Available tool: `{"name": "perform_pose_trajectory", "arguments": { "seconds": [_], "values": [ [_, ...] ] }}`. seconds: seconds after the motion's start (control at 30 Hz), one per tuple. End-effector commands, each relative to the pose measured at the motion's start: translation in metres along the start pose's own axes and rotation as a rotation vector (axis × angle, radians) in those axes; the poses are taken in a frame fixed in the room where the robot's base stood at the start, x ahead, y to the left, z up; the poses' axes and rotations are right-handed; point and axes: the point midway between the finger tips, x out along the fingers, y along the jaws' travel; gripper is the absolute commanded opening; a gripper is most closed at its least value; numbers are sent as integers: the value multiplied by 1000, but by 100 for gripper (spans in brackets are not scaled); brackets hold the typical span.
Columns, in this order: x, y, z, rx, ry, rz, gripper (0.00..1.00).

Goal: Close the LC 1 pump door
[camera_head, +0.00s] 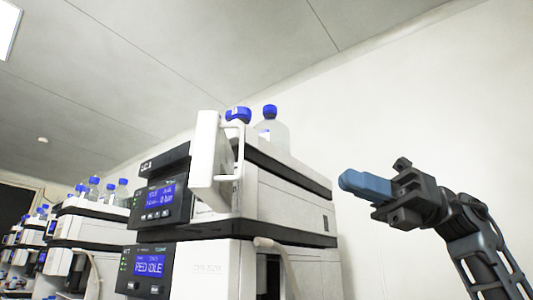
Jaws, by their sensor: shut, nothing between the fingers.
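The LC 1 pump door (205,160) is a white panel with a white bar handle (241,150). It stands open, swung out from the upper module of the nearest stack (275,195), and I see it nearly edge-on. A dark display panel (161,196) with a blue screen sits to its left. My gripper (347,182) has blue fingers, is shut and empty, and points left. It is in the air to the right of the stack, apart from the door and the handle. The pump's inside is mostly hidden by the door.
Blue-capped bottles (271,129) stand on top of the stack. A lower module (207,268) with a blue screen is below, with a pale tube (278,252) beside it. More stacks (85,225) recede at left. The space around my gripper is clear before the wall.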

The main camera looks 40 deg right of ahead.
Motion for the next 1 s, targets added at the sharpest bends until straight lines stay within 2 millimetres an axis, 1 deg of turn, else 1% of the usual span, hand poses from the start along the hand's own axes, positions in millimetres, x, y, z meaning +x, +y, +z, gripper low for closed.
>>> {"name": "perform_pose_trajectory", "arguments": {
  "seconds": [0.03, 0.2, 0.33, 0.47, 0.57, 0.67, 1.0],
  "values": [
    [2, 4, 11, -42, 54, -38, 0],
    [5, 9, 29, -125, 177, -129, 0],
    [6, 11, 35, -152, 219, -161, 0],
    [13, 10, 36, -157, 228, -168, 0],
    [25, 8, 34, -156, 227, -164, 0],
    [42, 5, 31, -156, 227, -163, 0],
    [106, -6, 17, -156, 225, -162, 0]
  ]
}}
